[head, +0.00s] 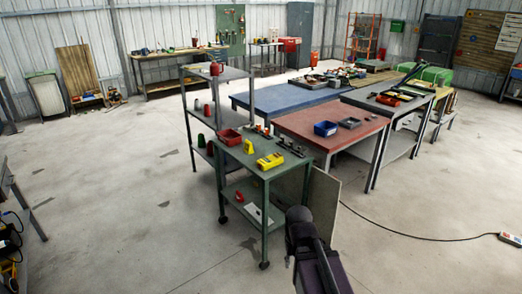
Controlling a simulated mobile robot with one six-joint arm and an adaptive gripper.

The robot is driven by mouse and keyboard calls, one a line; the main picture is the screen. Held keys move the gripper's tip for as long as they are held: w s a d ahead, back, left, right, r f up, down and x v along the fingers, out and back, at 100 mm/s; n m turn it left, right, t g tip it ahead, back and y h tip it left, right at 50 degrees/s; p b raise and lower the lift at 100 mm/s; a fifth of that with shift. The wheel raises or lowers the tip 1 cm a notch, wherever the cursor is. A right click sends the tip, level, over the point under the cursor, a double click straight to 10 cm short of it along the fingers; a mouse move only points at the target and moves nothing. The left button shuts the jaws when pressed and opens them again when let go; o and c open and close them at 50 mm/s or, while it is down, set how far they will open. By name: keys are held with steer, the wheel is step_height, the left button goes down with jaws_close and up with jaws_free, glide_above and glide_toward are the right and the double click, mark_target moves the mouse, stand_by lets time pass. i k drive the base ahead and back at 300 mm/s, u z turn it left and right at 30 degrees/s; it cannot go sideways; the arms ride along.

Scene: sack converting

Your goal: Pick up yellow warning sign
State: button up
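A small upright yellow piece (249,147) stands on the top of the green wheeled cart (234,160); its shape fits a small warning sign, but no marking on it can be read. A larger, low yellow object (270,161) with dark spots lies near it, towards the cart's front right. Which of the two is the warning sign is not certain. The dark end of my arm (300,222) shows at the bottom centre, in front and to the right of the cart, apart from both yellow things. Its fingers cannot be made out.
A red bin (230,137) and a dark rack (290,147) share the cart top. A grey shelf unit (187,110) stands behind left, a red-topped table (310,125) behind right. A panel (323,200) leans by the cart.

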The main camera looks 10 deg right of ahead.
mark_target(249, 148)
steer(key=k, duration=0.65)
steer(key=u, duration=0.3)
steer(key=i, duration=1.7)
steer(key=u, duration=0.3)
